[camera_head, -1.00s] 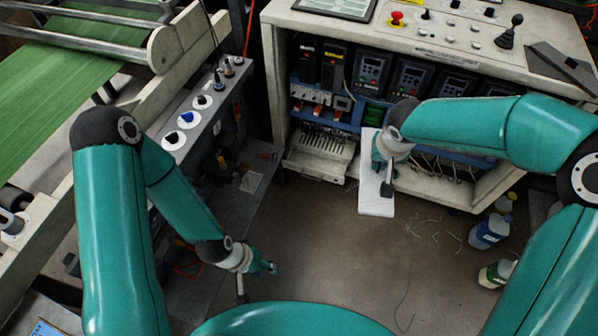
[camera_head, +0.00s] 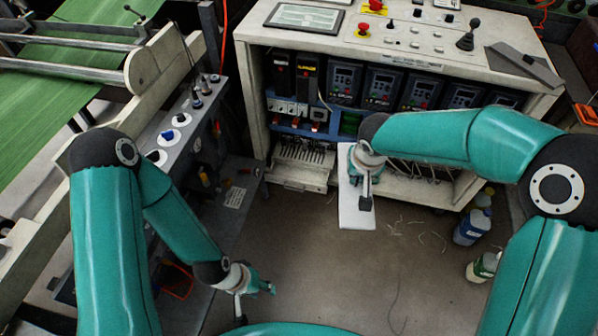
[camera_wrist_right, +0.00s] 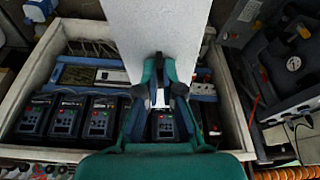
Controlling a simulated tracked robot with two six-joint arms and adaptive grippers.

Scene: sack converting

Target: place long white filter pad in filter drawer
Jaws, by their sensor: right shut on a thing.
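The long white filter pad (camera_head: 356,205) hangs from my right gripper (camera_head: 366,190) in front of the open cabinet. In the right wrist view the pad (camera_wrist_right: 155,35) runs up from between the fingers of my right gripper (camera_wrist_right: 161,98), which is shut on it. The filter drawer (camera_head: 303,165) looks to be the pale slotted unit low at the cabinet's left; the pad is to its right and apart from it. My left gripper (camera_head: 257,294) is at the lower left, away from the pad; its fingers are too small to read.
The control cabinet (camera_head: 250,100) holds several drive units (camera_head: 380,88) above the slotted unit. A blue bottle (camera_head: 470,228) and a white bottle (camera_head: 482,267) stand on the floor at right. A grey panel with knobs (camera_head: 185,125) stands at left. The floor between is mostly clear.

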